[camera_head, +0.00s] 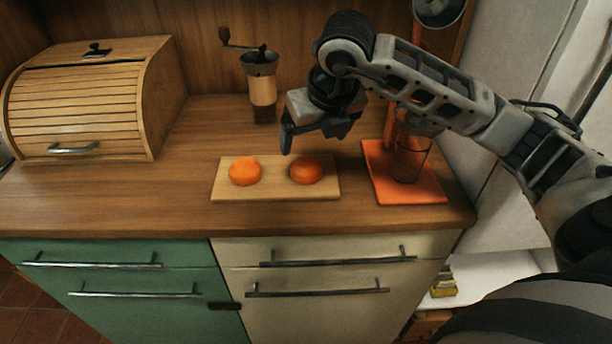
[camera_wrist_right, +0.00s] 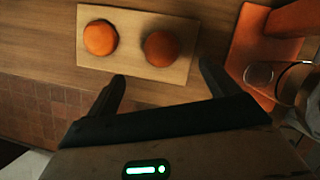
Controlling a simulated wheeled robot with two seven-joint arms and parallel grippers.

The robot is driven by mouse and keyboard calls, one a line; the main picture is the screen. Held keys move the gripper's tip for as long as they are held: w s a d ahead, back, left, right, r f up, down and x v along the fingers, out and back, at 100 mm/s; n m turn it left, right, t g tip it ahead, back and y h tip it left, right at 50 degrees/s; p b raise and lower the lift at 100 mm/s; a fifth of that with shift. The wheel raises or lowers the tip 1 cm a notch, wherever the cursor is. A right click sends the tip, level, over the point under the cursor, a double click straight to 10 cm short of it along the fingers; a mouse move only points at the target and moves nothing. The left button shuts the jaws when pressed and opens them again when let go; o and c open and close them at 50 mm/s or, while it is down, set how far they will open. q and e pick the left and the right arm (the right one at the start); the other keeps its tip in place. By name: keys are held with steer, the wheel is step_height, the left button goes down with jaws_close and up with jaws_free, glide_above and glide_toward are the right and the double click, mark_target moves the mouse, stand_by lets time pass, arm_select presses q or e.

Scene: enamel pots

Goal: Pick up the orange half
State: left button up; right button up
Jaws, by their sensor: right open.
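Two round orange pieces sit apart on a pale wooden board (camera_head: 275,193). The left piece (camera_head: 245,171) is brighter orange; the right piece (camera_head: 306,170) is darker and redder. I cannot tell for sure which one is the orange half. In the right wrist view the left piece (camera_wrist_right: 100,37) and the right piece (camera_wrist_right: 160,48) both show beyond the fingers. My right gripper (camera_head: 314,137) is open and empty, above the board behind the right piece. In the wrist view its fingers (camera_wrist_right: 163,74) are spread, with the right piece ahead of the gap. My left gripper is out of view.
A coffee grinder (camera_head: 262,88) stands behind, and a wooden bread box (camera_head: 85,105) at the left. The counter between bread box and board is clear.

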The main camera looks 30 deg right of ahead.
mark_target(308, 163)
steer(key=b+x, duration=0.1)
steer(key=x, duration=0.3)
steer(key=shift+w+f, duration=0.1)
steer(key=shift+f, duration=0.1)
steer(key=b+x, duration=0.3)
steer(key=x, duration=0.2)
steer(key=shift+f, duration=0.2)
steer(key=shift+d+r, duration=0.1)
steer(key=c, duration=1.1)
